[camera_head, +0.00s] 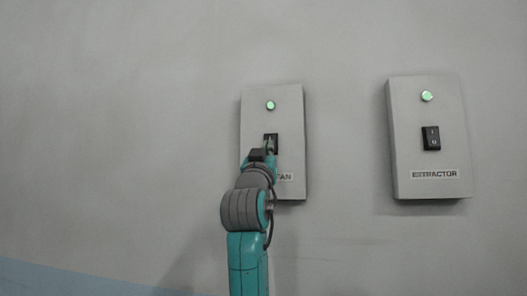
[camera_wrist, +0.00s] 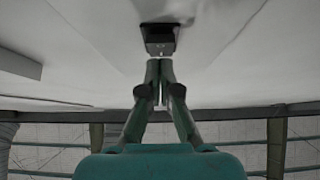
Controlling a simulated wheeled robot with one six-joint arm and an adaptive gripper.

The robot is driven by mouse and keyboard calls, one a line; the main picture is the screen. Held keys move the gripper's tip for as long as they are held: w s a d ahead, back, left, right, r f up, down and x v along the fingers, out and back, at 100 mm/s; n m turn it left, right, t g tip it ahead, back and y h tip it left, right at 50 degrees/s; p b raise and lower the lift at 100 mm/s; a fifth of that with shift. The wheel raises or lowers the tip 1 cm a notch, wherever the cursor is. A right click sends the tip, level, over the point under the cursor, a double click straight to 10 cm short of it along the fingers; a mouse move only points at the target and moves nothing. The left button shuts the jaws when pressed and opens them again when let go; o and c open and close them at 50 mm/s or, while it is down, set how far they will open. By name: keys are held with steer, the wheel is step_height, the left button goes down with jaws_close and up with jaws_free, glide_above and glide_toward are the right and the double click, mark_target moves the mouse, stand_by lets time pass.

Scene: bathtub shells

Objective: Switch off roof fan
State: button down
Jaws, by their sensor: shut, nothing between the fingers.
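The left switch box (camera_head: 290,190) is a pale panel on the wall with a label ending in "FAN", its start hidden by my arm. Its green lamp (camera_head: 270,105) is lit. Its dark rocker switch (camera_head: 273,138) is partly covered by my gripper (camera_head: 269,149). In the wrist view the dark switch (camera_wrist: 159,40) is just beyond the fingertips of my gripper (camera_wrist: 159,66), which are together with nothing held. The tips are at or very near the switch's edge; I cannot tell whether they touch. The rocker's position is not clear.
A second box (camera_head: 405,160), labelled "EXTRACTOR", is on the wall to the right, with a lit green lamp (camera_head: 427,96) and a black rocker (camera_head: 431,138). Bare wall lies between the boxes and to the left.

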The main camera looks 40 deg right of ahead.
steer(key=shift+w+d, duration=0.35)
steer(key=shift+d, duration=0.15)
